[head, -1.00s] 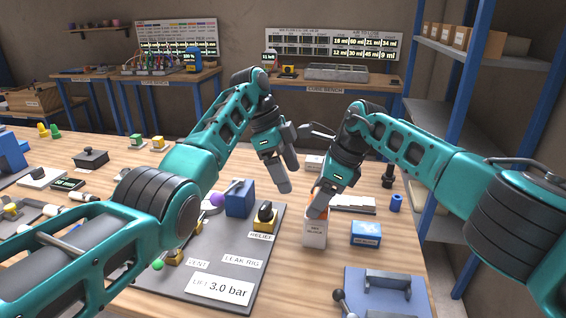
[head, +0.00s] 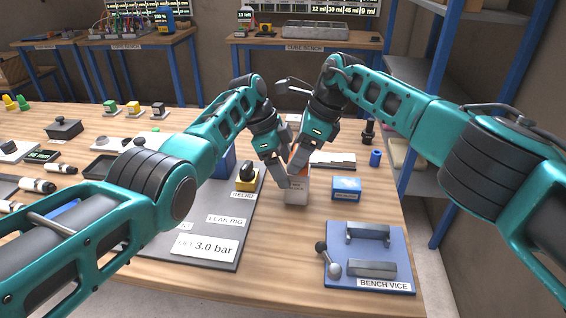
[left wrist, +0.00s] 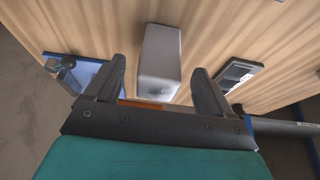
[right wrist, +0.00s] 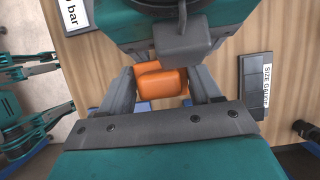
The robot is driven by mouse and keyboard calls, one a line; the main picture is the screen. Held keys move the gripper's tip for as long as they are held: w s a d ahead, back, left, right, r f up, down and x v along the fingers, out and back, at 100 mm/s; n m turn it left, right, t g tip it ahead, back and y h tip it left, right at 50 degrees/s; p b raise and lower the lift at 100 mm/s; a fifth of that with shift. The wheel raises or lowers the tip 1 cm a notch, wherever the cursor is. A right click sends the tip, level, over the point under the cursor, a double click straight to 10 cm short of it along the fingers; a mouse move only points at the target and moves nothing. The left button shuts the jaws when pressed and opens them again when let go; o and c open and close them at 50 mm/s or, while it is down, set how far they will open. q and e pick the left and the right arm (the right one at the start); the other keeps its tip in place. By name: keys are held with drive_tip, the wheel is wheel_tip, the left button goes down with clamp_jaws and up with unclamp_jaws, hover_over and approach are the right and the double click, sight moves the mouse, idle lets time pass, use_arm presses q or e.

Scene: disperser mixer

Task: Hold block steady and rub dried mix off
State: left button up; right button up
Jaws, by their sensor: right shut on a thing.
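A pale grey upright block (head: 297,190) with a label stands on the wooden bench between my grippers. It also shows in the left wrist view (left wrist: 160,52). My left gripper (head: 284,184) is at the block's upper left; in the left wrist view its open fingers (left wrist: 160,82) stand either side of the block, with gaps showing. My right gripper (head: 296,172) is above the block, shut on an orange piece (right wrist: 162,83). The orange piece is at the block's top; whether they touch is hidden. I cannot make out dried mix clearly.
A blue box (head: 346,188) stands right of the block. The blue bench vice (head: 340,232) is in front right. Bare wood lies in front of the block.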

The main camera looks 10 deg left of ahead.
use_arm(q)
drive_tip(key=c, duration=1.2)
drive_tip(key=o, duration=0.5)
drive_tip(key=c, duration=0.4)
